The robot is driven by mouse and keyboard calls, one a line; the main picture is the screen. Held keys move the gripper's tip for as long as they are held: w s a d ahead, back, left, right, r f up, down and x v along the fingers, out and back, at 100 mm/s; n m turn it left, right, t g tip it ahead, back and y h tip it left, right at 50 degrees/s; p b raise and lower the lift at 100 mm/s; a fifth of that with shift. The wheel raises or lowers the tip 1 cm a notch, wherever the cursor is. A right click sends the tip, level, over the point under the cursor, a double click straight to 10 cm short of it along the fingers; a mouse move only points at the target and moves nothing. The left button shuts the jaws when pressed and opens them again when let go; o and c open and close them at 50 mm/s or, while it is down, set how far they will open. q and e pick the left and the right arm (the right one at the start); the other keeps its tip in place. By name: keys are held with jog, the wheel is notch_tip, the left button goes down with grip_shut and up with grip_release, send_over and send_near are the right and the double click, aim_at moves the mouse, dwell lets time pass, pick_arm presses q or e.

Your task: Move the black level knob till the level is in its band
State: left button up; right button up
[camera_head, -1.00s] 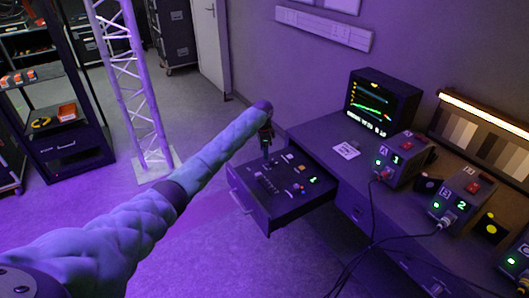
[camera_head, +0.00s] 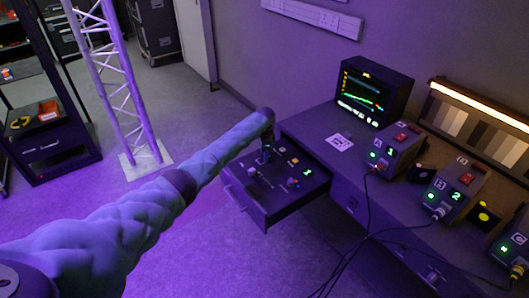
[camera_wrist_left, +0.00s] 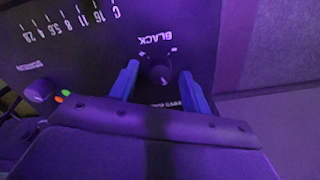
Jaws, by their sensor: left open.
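The black level knob (camera_wrist_left: 160,75) is a dark round knob beside the printed word BLACK in the left wrist view. My left gripper (camera_wrist_left: 157,70) is open, with one blue finger on each side of the knob. I cannot tell whether either finger touches it. In the head view my left gripper (camera_head: 267,153) is at the far part of the pulled-out control drawer (camera_head: 262,209), and the knob is hard to make out there. The monitor (camera_head: 362,94) shows green and yellow traces, too small to read against a band. My right gripper is not in view.
Black cables (camera_head: 367,215) hang over the desk front. A truss tower (camera_head: 115,90) stands at the left. Floor left of the drawer is clear.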

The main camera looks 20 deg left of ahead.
pick_arm(q)
jog(key=shift+f, duration=0.25)
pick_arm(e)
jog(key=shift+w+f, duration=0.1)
pick_arm(q)
jog(key=c, duration=1)
jog(key=shift+r, duration=0.1)
jog(key=shift+n, duration=0.4)
jog(key=n+p, duration=0.3)
jog(key=n, duration=0.2)
jog(key=shift+n+p, duration=0.5)
jog(key=shift+n, duration=1.1)
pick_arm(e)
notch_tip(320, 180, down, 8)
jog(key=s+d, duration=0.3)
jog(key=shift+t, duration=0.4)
